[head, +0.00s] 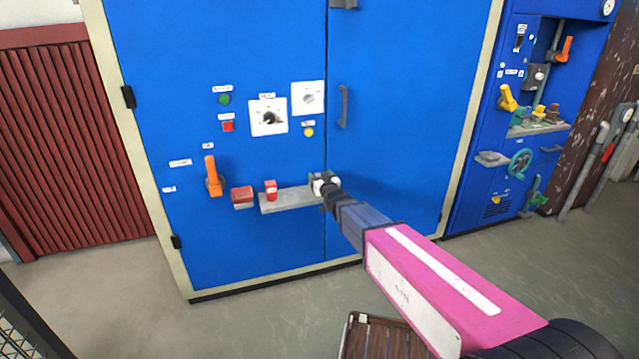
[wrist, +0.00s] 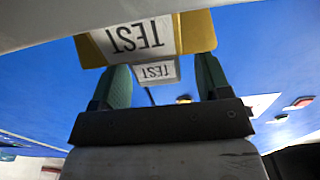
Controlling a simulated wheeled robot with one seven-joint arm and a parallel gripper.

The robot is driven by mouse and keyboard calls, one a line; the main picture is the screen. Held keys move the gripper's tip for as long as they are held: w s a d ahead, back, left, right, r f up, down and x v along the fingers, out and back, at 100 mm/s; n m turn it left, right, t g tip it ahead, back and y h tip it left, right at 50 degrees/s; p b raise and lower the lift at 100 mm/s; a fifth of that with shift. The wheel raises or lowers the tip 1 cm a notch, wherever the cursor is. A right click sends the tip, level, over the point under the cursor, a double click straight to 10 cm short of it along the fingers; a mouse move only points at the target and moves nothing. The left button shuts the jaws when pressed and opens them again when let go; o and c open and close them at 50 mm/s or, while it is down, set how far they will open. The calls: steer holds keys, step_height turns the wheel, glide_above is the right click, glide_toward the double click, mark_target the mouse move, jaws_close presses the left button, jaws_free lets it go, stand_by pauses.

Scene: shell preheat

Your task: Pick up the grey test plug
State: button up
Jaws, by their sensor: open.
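A grey block with a white TEST label, which looks like the grey test plug (wrist: 156,71), shows between my two green fingers in the wrist view. My gripper (wrist: 163,75) is open around the line of sight to it; I cannot tell whether a finger touches it. A yellowish block with a larger TEST label (wrist: 145,37) sits just beyond the fingertips at the top of that view. In the head view my gripper (head: 323,183) is at the right end of a grey shelf (head: 290,200) on the blue cabinet, and it partly hides the small items there.
The blue cabinet (head: 225,130) carries an orange lever (head: 212,176), a red plug-like piece (head: 270,189), a red box (head: 242,195) and dials above the shelf. A vertical door handle (head: 344,106) is above right of my gripper. A slatted brown surface (head: 380,338) is low in front.

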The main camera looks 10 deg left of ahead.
steer(key=shift+w+a, duration=0.35)
steer(key=shift+w, duration=0.3)
steer(key=c, duration=1.1)
steer(key=shift+r, duration=0.15)
